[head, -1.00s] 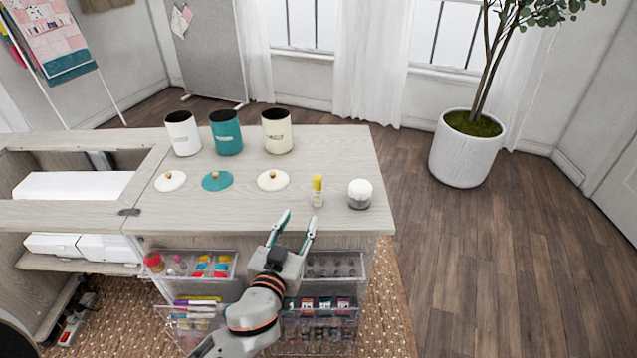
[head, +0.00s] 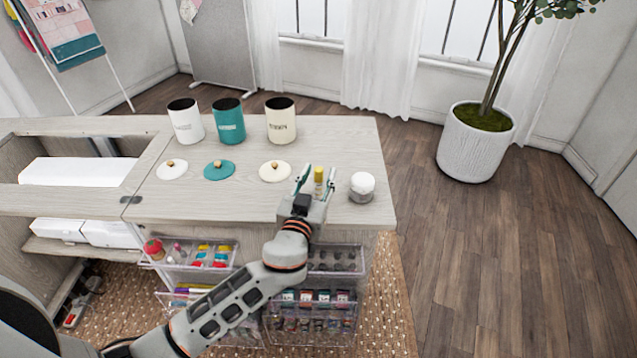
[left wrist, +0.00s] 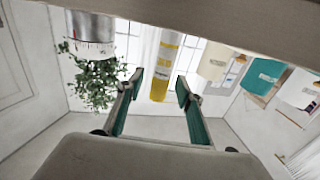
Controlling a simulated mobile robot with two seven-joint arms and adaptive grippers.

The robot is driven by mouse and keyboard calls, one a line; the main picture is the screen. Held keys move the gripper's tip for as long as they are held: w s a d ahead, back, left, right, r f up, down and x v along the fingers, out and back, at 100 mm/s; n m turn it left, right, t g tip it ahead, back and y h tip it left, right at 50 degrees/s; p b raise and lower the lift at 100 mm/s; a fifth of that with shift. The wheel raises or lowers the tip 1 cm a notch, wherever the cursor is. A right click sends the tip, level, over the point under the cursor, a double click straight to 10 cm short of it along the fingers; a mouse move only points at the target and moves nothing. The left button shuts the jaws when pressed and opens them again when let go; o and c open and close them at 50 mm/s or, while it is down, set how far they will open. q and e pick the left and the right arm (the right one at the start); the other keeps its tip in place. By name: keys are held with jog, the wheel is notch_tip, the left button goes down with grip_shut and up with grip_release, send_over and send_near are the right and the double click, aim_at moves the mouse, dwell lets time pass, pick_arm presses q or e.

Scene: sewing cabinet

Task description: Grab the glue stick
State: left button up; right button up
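The glue stick (head: 318,183), a slim tube with a yellow cap, stands upright near the front right of the cabinet top. My left gripper (head: 317,176) is open, with one finger on each side of the glue stick in the head view. In the left wrist view, which is upside down, the yellow and white glue stick (left wrist: 165,65) shows between the open fingers (left wrist: 160,82). I cannot tell whether either finger touches it. Its lower part is partly hidden by the gripper in the head view. My right gripper is not in view.
White, teal (head: 228,122) and cream canisters stand behind. Clear drawers (head: 335,262) are below the front edge.

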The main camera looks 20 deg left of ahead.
pick_arm(q)
grip_shut()
